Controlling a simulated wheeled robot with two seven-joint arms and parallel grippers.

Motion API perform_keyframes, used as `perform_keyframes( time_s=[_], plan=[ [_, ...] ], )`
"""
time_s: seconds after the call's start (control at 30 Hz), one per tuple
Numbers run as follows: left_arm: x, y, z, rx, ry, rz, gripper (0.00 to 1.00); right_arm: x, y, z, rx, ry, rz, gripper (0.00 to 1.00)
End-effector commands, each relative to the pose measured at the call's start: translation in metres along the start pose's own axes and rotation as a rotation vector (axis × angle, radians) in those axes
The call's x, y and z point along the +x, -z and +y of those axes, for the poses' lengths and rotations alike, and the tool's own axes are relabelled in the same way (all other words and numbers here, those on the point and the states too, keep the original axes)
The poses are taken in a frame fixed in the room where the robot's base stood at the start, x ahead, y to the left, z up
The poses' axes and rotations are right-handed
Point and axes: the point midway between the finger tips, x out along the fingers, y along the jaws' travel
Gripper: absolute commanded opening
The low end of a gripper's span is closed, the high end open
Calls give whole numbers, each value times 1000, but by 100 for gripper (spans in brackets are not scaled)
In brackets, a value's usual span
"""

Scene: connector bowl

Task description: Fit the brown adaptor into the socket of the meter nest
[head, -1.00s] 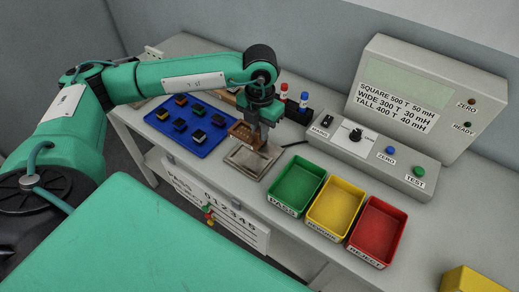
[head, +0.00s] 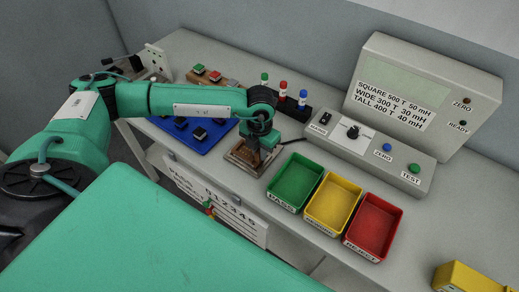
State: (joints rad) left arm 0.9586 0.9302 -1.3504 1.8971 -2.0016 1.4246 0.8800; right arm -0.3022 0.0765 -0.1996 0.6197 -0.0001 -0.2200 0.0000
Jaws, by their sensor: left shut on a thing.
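My left gripper (head: 254,154) points down over the meter nest and is shut on the brown adaptor (head: 241,152). The meter nest (head: 236,170) is a metallic plate on the bench, left of the green bin. The adaptor is low at the nest, partly hidden by my gripper. I cannot tell whether it is seated in the socket, which is hidden. My right gripper is not in view.
A blue tray (head: 214,139) with several small parts lies partly under my left arm. Green (head: 279,198), yellow (head: 316,217) and red (head: 359,243) bins stand to the right. The meter (head: 410,88) stands behind them. A rack (head: 293,110) holds coloured-capped bottles.

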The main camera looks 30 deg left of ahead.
Motion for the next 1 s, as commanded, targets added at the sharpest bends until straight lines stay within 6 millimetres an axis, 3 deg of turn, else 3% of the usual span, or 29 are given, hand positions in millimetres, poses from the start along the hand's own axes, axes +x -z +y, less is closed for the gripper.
perform_keyframes(
  time_s=[0.1, 0.13, 0.2, 0.23, 0.6, 0.67, 1.0],
  plan=[
    [5, 0, 0, 0, 0, 0, 0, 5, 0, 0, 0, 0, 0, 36],
    [3, 0, 0, 0, 0, 0, 22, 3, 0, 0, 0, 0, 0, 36],
    [2, 0, 0, 0, 0, 0, 36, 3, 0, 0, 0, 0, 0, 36],
    [2, 0, 0, 0, 0, 0, 38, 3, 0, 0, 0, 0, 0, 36],
    [-3, 0, 0, -1, 0, 0, 38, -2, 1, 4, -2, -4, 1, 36],
    [-6, 0, 0, 0, 2, -2, 38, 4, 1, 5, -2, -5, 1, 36],
    [-78, -1, 0, 2, 1, -5, 38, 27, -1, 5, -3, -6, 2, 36]
  ],
)
